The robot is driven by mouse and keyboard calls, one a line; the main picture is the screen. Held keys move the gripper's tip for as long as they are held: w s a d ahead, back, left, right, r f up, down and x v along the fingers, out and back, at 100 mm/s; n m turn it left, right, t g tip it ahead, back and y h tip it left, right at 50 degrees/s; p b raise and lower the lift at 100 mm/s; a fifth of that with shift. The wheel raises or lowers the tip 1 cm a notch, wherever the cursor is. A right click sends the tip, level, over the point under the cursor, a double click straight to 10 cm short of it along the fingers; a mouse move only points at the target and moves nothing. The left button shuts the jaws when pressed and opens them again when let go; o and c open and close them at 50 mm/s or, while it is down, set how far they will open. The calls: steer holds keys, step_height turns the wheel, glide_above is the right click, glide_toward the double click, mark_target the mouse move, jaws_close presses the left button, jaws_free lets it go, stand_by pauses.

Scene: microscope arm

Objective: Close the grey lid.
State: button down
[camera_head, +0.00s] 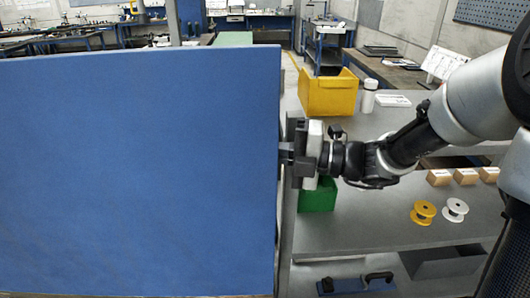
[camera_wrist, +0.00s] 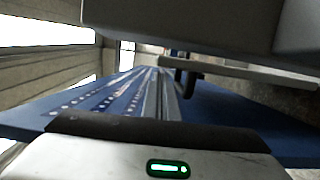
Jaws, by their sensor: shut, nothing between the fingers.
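I cannot make out a grey lid for certain in either view. A large flat blue panel (camera_head: 140,170) stands upright and fills the left half of the head view. My gripper (camera_head: 285,151) is at the panel's right edge, its fingers shut with nothing between them. Whether the fingertips touch the panel or sit just in front of it is not clear. In the wrist view a blue surface (camera_wrist: 95,100) with rows of small holes or marks runs away from the camera, and a large grey shape covers the top right.
A grey shelf unit (camera_head: 385,225) stands right of the panel. It carries a yellow bin (camera_head: 328,94), a white bottle (camera_head: 369,97), a green bin (camera_head: 318,197), a yellow spool (camera_head: 423,212), a white spool (camera_head: 455,209) and small brown boxes (camera_head: 465,176). A grey open box (camera_head: 445,265) is below.

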steer(key=shift+w+a, duration=0.2)
steer(key=shift+a, duration=0.85)
steer(key=w+p, duration=0.2)
steer(key=p, duration=0.1)
steer(key=shift+w+a+r, duration=0.15)
steer(key=shift+w+r, duration=0.2)
steer(key=shift+r, duration=0.05)
steer(key=shift+w+f, duration=0.1)
steer(key=shift+w, duration=0.25)
steer(key=shift+w+f, duration=0.1)
steer(key=shift+f, duration=0.1)
